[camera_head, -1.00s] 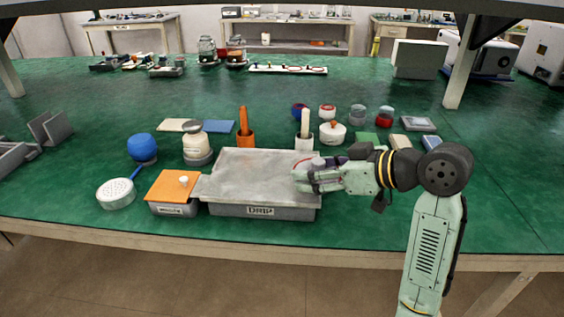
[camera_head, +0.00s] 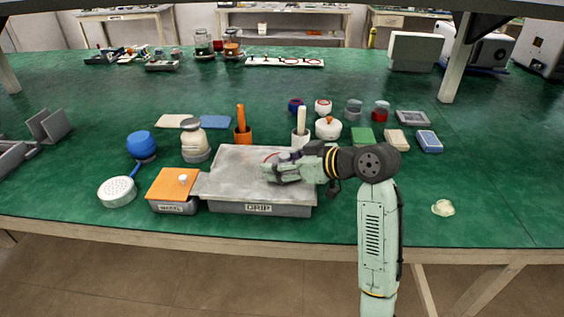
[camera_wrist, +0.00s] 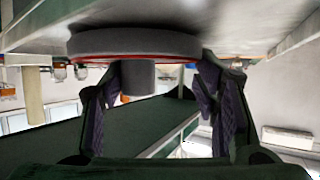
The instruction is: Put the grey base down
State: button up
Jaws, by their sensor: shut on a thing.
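The grey base shows in the wrist view as a wide grey disc (camera_wrist: 140,44) with a thin red ring and a short round stub, with the view appearing upside down. My gripper (camera_wrist: 157,85) has its fingers on either side of the stub and is shut on the base; finger contact is partly hidden. In the head view my gripper (camera_head: 268,174) is over the right half of the grey tray marked DRIP (camera_head: 230,165). The base is mostly hidden there, with a reddish edge showing. The disc is at or very close to the grey surface; I cannot tell whether it touches.
An orange-lidded box (camera_head: 168,184) stands left of the tray. A cream jar (camera_head: 194,146), an orange holder (camera_head: 243,136) and a white holder (camera_head: 300,139) stand behind it. A white pot (camera_head: 328,130) is behind my arm. A pale disc (camera_head: 443,208) lies on clear green table at right.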

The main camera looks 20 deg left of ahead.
jog(key=shift+f, duration=0.2)
jog(key=o, duration=1.2)
